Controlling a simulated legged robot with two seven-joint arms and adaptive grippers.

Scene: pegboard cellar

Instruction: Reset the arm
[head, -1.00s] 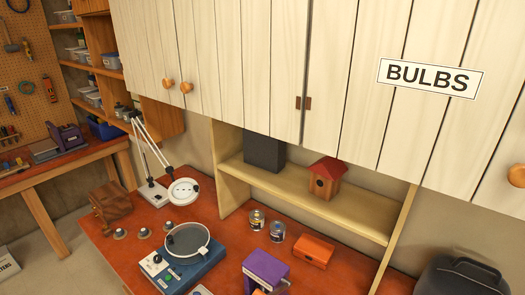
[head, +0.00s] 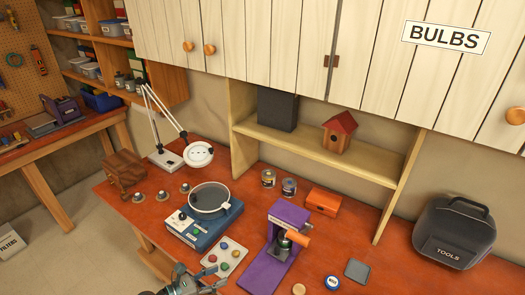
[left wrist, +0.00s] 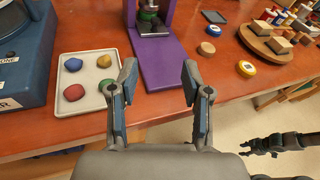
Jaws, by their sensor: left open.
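My left gripper (head: 195,277) shows at the bottom edge of the head view, in front of the workbench near the tray of coloured pieces. In the left wrist view my left gripper (left wrist: 159,75) has its two fingers wide apart with nothing between them. The fingers point toward the purple press stand, apart from it. A dark jointed part of what looks like my right gripper (left wrist: 275,144) shows low at the right of the left wrist view, over the floor. Its jaws are too unclear to read. It is outside the head view.
The red-brown workbench (head: 340,255) holds a blue device (head: 205,222), a tray (head: 238,258), a purple press (head: 262,273), an orange box (head: 323,201) and a black tool case (head: 454,235). The left wrist view also shows a round wooden stand (left wrist: 255,42). Cabinets hang above.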

